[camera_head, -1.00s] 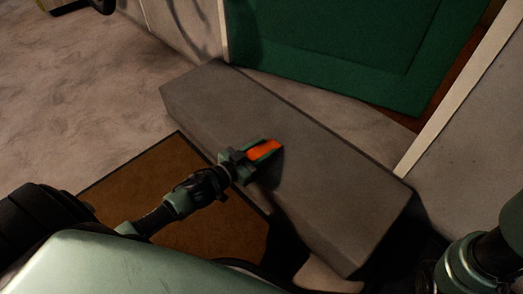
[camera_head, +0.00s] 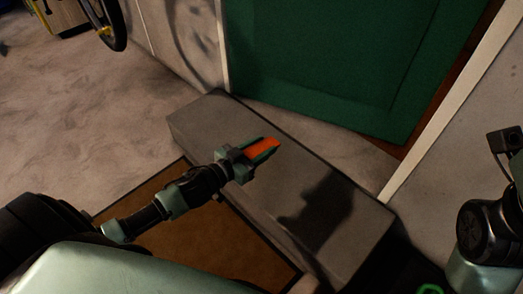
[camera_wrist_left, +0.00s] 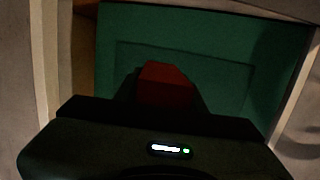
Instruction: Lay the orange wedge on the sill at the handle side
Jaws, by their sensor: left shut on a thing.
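My left gripper (camera_head: 250,158) is shut on the orange wedge (camera_head: 262,149), holding it in the air over the grey step (camera_head: 355,220) before the door. The wedge points up and right, toward the green door (camera_head: 320,60). In the left wrist view the wedge (camera_wrist_left: 163,85) looks dark red, with the door (camera_wrist_left: 220,45) behind it. A pale strip of sill (camera_head: 300,115) runs along the door's foot, behind the step. No handle shows on the visible part of the door. My right arm shows at the right edge; its gripper is not visible.
A white door frame (camera_head: 440,110) stands right of the door, with a reddish-brown gap (camera_head: 455,85) between them. A brown mat (camera_head: 215,235) lies before the step. A bicycle wheel (camera_head: 108,22) stands at upper left.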

